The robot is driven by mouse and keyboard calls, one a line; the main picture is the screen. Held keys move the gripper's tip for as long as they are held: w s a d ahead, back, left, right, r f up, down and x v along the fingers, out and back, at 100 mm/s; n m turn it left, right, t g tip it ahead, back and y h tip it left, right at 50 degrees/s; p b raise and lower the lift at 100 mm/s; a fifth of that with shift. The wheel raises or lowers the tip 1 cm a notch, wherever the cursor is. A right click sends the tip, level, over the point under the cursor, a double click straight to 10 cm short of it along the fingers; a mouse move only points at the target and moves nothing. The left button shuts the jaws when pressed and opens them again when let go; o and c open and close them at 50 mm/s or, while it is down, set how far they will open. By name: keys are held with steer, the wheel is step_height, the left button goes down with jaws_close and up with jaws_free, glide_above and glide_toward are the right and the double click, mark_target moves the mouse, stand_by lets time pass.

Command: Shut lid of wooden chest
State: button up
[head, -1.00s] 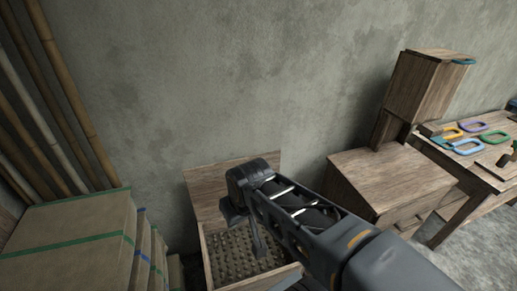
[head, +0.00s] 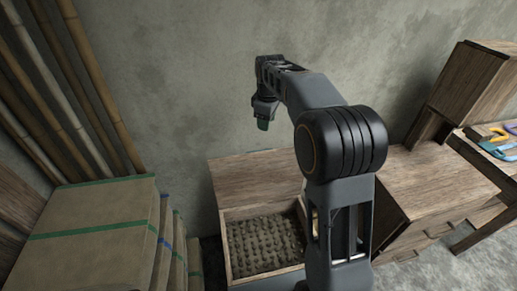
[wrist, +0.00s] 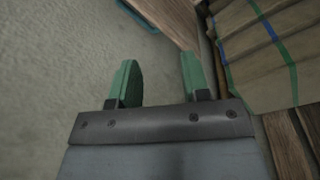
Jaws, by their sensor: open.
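The wooden chest (head: 268,278) stands against the wall in the head view, with dark, bumpy contents inside. Its lid (head: 248,184) is open and stands up at the back, near the wall. My gripper (head: 263,124) is in the air above the lid in the picture, pointing down; its distance from the lid is hard to judge. In the wrist view its two green fingers (wrist: 160,82) are apart with nothing between them. A brown wooden panel at the top of the wrist view (wrist: 168,20) may be the lid. My arm covers the chest's right side.
Taped cardboard boxes (head: 90,225) stand left of the chest, with bamboo poles (head: 95,95) behind. They also show in the wrist view (wrist: 265,60). A wooden cabinet (head: 435,190) is on the right, beside a table with coloured clamps (head: 492,140). The wall (head: 200,60) is close behind.

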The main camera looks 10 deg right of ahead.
steer(key=w+f+n+g, duration=0.1)
steer(key=w+f+n, duration=0.6)
steer(key=w+f, duration=0.3)
steer(key=f, duration=0.8)
steer(key=w+f+p, duration=0.1)
steer(key=f, duration=0.4)
jaws_close()
